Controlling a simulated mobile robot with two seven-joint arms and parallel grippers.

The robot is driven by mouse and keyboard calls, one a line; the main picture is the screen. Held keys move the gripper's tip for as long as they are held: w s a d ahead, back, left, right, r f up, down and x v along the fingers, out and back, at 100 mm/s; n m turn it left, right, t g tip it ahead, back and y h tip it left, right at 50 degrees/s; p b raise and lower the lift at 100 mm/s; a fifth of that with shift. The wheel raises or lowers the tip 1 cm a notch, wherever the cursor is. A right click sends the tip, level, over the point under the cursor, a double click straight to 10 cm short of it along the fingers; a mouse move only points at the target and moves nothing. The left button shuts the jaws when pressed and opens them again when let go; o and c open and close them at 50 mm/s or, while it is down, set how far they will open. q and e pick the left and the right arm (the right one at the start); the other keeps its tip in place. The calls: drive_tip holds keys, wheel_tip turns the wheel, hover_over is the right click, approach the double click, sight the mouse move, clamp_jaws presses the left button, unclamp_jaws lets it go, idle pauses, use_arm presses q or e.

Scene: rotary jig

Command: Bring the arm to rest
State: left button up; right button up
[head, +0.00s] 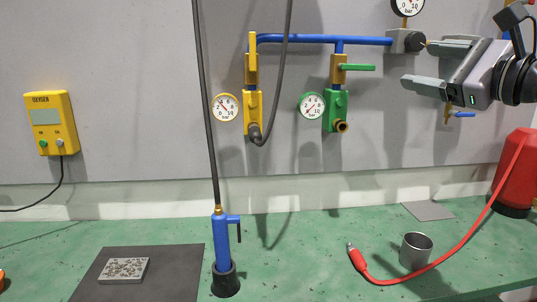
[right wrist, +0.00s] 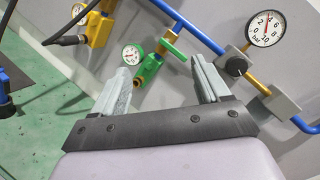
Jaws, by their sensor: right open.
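My right gripper (head: 430,67) is at the upper right of the head view, its fingers pointing left and apart, with nothing between them. It also shows in the right wrist view (right wrist: 160,90), open and empty. It is in front of the wall panel, to the right of the green valve (head: 337,105) with its green handle, and I see no contact with it. The green valve also shows in the right wrist view (right wrist: 148,70) beyond the fingers. My left gripper is not in view.
A yellow valve (head: 253,105) with a hose hangs on the wall beside a blue pipe (head: 315,38). A blue torch (head: 222,240) stands in a black holder on the green bench. A metal cup (head: 415,250), red cable (head: 440,262) and red cylinder (head: 516,175) are at the right.

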drive_tip(key=s+a+f+m+y, duration=0.5)
drive_tip(key=a+f+m+y, duration=0.2)
drive_tip(key=a+y, duration=0.3)
drive_tip(key=s+d+f+m+h, duration=0.25)
drive_tip(key=f+m+h, duration=0.55)
drive_tip(key=m, duration=0.4)
drive_tip(key=s+d+f+m+h, duration=0.1)
drive_tip(key=d+f+m+h, duration=0.3)
drive_tip(key=f+m+h, duration=0.5)
drive_tip(key=s+d+f+m+h, duration=0.25)
drive_tip(key=f+m+h, duration=0.25)
drive_tip(key=f+m, duration=0.75)
drive_tip(key=s+a+f+m+g+y, duration=0.2)
drive_tip(key=s+f+m+g, duration=0.3)
drive_tip(key=s+f, duration=0.5)
drive_tip(key=s+a+f+m+g+y, duration=0.25)
drive_tip(key=s+f+g, duration=0.55)
drive_tip(key=s, duration=0.5)
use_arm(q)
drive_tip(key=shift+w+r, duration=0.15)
use_arm(e)
drive_tip(key=w+a+f+t+y, duration=0.1)
drive_tip(key=w+a+f+t, duration=0.1)
drive_tip(key=w+f+t, duration=0.4)
drive_tip(key=shift+w+a+f+t, duration=0.25)
drive_tip(key=shift+f+t, duration=0.15)
drive_tip(key=shift+f, duration=1.05)
